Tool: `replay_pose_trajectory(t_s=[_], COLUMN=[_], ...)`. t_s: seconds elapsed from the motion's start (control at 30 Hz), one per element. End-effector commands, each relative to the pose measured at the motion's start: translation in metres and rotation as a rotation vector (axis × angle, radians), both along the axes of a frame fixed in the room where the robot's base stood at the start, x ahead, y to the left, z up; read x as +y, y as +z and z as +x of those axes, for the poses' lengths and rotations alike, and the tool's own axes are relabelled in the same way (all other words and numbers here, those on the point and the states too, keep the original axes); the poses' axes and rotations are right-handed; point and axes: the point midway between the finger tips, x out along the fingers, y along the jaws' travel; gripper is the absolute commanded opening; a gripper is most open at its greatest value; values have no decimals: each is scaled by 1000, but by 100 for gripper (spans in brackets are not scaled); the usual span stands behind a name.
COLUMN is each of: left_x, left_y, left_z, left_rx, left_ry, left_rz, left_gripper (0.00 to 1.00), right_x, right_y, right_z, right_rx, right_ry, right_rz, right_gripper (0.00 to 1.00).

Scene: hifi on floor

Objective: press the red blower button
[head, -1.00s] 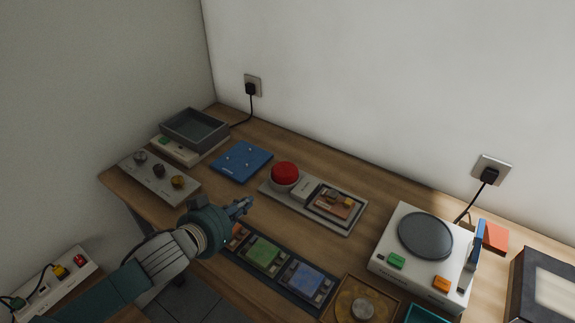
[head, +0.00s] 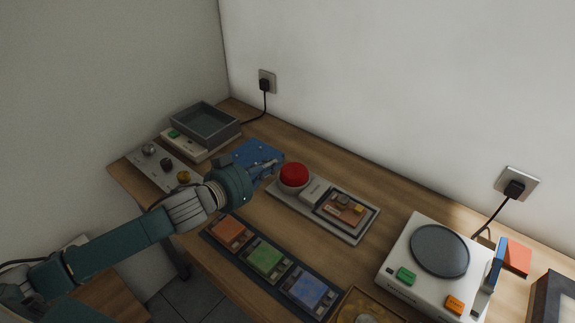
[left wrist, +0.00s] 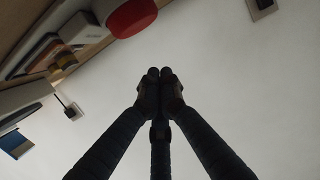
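The red blower button (head: 294,175) is a red dome on a round pale base, at the left end of a grey tray (head: 345,228) on the wooden desk. My left gripper (head: 272,165) is just left of the button in the head view, with its fingertips near the dome and a gap that seems small. In the left wrist view the red button (left wrist: 132,14) is at the top, above and left of the fingertips (left wrist: 159,74). Those fingertips are together, with nothing seen between them. My right gripper is not in view.
A blue plate (head: 246,152) lies partly behind my left gripper. A grey bin (head: 206,124) and a knob panel (head: 163,168) stand at the left. Orange, green and blue modules (head: 266,258) lie in front. A white device with a round disc (head: 440,250) stands at the right.

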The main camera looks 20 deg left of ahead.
Motion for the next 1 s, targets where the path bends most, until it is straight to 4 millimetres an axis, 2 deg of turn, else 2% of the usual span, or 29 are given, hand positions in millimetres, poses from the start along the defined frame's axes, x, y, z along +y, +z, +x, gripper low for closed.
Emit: replay_pose_trajectory(t_s=[0.1, 0.27, 0.4, 0.53, 1.0], left_x=[-9, -21, -21, -21, -21], left_y=[-1, -10, -37, -48, -56], left_z=[26, 56, 55, 55, 54], left_rx=[-3, -3, 5, 1, 0], left_ry=[1, 0, 0, 0, -1], left_rz=[-3, -1, -1, 0, 0], left_gripper=[0, 0, 0, 0, 0], right_x=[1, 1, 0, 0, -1], right_y=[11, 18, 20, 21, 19], right_z=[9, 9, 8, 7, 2], right_rx=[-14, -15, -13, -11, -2], right_ry=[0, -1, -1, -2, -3], right_rz=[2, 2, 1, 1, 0], right_gripper=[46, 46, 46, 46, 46])
